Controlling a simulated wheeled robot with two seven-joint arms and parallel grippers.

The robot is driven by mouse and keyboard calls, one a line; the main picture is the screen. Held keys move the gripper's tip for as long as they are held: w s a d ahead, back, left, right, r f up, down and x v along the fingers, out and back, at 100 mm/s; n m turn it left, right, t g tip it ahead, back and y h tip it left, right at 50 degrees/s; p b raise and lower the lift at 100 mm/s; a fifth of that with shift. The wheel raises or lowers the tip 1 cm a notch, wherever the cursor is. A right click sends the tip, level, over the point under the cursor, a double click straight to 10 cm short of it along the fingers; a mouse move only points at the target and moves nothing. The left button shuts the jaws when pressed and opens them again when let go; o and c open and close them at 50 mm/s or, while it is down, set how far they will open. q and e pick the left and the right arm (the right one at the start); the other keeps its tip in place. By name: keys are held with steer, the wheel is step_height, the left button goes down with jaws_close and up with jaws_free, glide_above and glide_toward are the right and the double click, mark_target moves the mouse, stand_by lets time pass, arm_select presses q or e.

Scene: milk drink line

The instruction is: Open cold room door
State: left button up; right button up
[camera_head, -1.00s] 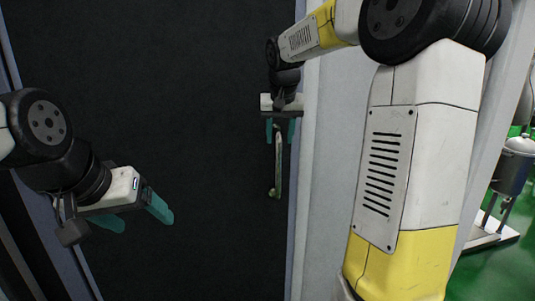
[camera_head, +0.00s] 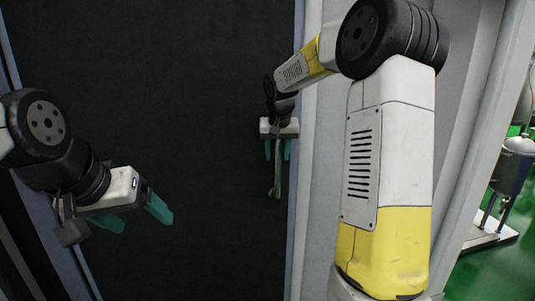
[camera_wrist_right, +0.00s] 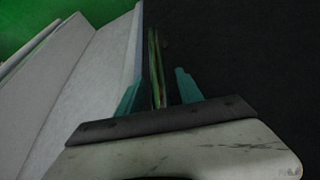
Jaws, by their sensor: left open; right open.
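The cold room door (camera_head: 190,120) is a large dark panel that fills the middle of the head view and looks shut. Its slim upright handle (camera_head: 276,186) is near the door's right edge; it also shows in the right wrist view (camera_wrist_right: 154,55). My right gripper (camera_head: 278,150) is open and points down, with the handle between its two teal fingers and a gap visible in the right wrist view (camera_wrist_right: 160,88). The upper part of the handle is partly hidden by the gripper. My left gripper (camera_head: 132,215) is open and empty, in front of the door's left part.
A pale frame and wall (camera_head: 325,170) stand just right of the door. A bluish frame edge (camera_head: 72,262) runs along the left. Far right is a metal vessel (camera_head: 512,165) on a pale base over a green floor (camera_head: 485,275).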

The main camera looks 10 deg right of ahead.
steer(key=shift+c, duration=0.2)
jaws_close()
stand_by(1.1)
